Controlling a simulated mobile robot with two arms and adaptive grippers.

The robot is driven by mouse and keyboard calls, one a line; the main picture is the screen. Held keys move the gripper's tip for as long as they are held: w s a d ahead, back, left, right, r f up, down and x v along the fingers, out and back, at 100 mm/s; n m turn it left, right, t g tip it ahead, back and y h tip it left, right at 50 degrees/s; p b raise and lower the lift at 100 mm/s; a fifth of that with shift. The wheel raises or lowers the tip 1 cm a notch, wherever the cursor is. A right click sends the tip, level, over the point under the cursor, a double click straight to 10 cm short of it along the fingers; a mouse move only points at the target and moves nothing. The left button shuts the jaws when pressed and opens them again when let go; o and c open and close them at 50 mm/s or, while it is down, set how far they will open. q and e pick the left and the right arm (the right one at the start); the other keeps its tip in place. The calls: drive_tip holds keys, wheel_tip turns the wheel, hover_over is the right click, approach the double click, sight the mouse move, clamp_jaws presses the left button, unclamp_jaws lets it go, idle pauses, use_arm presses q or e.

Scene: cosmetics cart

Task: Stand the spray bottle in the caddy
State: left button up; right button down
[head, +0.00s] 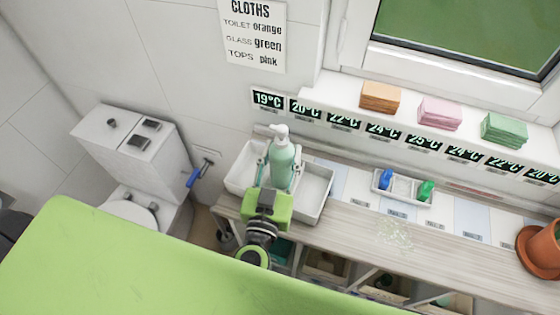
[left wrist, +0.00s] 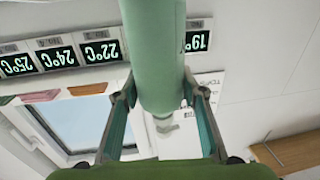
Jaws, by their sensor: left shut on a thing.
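The spray bottle (head: 282,163) is pale green with a white pump top and stands roughly upright over the middle of the white caddy. The caddy (head: 316,196) sits at the left end of the counter, with a compartment showing on each side of the bottle. My left gripper (head: 277,168) is shut on the bottle's body. In the left wrist view, the bottle (left wrist: 158,55) is between the two fingers (left wrist: 160,100). The bottle's base is hidden, so I cannot tell whether it touches the caddy. My right gripper is not in view.
A small white tray (head: 403,188) holds a blue and a green bottle. A clear wet patch (head: 395,235) lies on the wooden counter (head: 350,232). A terracotta pot (head: 541,252) is at the right. Cloth stacks line the sill. A toilet (head: 135,211) stands left.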

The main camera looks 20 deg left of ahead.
use_arm(q)
drive_tip(key=f, duration=0.2)
drive_tip(key=f+b, duration=0.1)
drive_tip(key=shift+w+a+f, duration=0.35)
drive_tip(key=shift+f, duration=0.05)
drive_tip(key=shift+d, duration=0.1)
drive_tip(key=o, duration=1.5)
drive_tip(key=shift+s+f, duration=0.1)
drive_tip(key=shift+f, duration=0.05)
drive_tip(key=shift+c, duration=0.2)
drive_tip(key=s+d+b, duration=0.1)
drive_tip(key=s+b, duration=0.2)
drive_tip(key=s, duration=0.9)
